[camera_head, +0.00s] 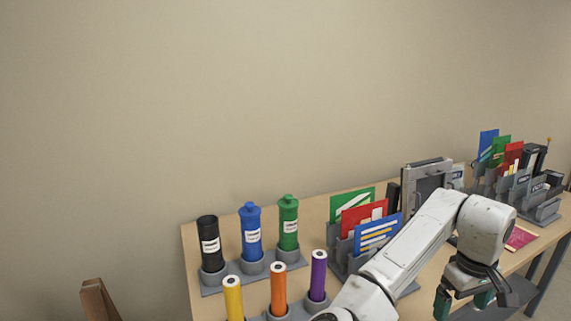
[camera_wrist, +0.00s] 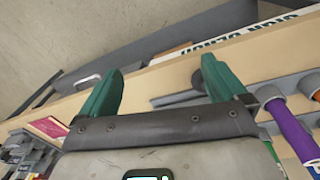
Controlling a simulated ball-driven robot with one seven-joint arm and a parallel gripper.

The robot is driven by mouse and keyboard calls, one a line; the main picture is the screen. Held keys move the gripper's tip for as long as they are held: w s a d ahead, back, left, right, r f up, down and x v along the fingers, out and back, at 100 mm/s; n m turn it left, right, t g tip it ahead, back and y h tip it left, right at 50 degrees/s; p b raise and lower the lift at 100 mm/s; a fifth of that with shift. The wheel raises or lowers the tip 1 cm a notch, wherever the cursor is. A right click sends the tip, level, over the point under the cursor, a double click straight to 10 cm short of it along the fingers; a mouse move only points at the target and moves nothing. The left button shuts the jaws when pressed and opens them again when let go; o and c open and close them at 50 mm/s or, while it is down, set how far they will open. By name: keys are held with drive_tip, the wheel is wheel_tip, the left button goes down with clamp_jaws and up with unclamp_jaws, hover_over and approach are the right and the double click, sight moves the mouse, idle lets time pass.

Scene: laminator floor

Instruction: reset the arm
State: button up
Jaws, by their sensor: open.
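My arm reaches from the bottom of the head view up over the right part of the table, and its wrist bends down near the table's front edge. My gripper (camera_head: 462,304) is open and empty, with its green-tipped fingers pointing down. In the wrist view the two green fingers of my gripper (camera_wrist: 160,90) stand wide apart with nothing between them. The table's wooden edge and the floor show beyond them.
Black, blue (camera_head: 251,231) and green (camera_head: 288,222) bottles stand in a grey holder at the table's left. Yellow, orange (camera_head: 279,289) and purple (camera_head: 318,275) tubes stand in front. Card racks and a grey framed device (camera_head: 427,175) stand farther right. A pink card (camera_head: 520,239) lies flat.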

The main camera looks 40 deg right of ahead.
drive_tip(key=w+a+f+n+t+h, duration=0.2)
drive_tip(key=w+a+f+n+h, duration=0.15)
drive_tip(key=a+f, duration=0.7)
drive_tip(key=s+a+f+y, duration=0.1)
drive_tip(key=s+a+f, duration=0.2)
drive_tip(key=a, duration=0.3)
drive_tip(key=s+a+f+n+y, duration=0.1)
drive_tip(key=s+a+f+y, duration=0.1)
drive_tip(key=a, duration=0.4)
drive_tip(key=s+a+f+y, duration=0.1)
drive_tip(key=s+a+f, duration=0.3)
drive_tip(key=a, duration=0.3)
drive_tip(key=shift+f+g, duration=0.4)
drive_tip(key=shift+f, duration=0.05)
